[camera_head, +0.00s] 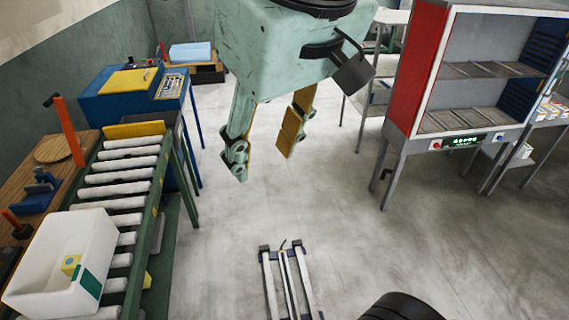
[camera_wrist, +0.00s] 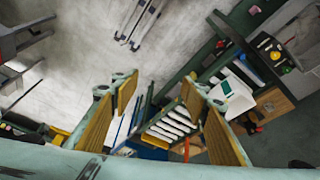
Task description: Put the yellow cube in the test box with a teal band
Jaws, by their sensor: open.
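A white test box (camera_head: 40,252) with a teal band on its side stands on the roller conveyor at the lower left of the head view. The yellow cube (camera_head: 70,265) is inside the box, near the banded wall, with a bluish mark on a face. In the wrist view the box (camera_wrist: 236,105) is small, right of my fingers; I cannot make out the cube there. My gripper (camera_head: 264,148) is open and empty, high above the floor, well apart from the box. Its two yellow-padded fingers also show in the wrist view (camera_wrist: 158,86).
The roller conveyor (camera_head: 121,177) runs along the left, beside a wooden bench (camera_head: 62,178) with an orange post (camera_head: 69,131). A blue station (camera_head: 135,95) stands behind it. A red and grey press cabinet (camera_head: 417,68) stands at right. Open floor (camera_head: 335,200) lies between.

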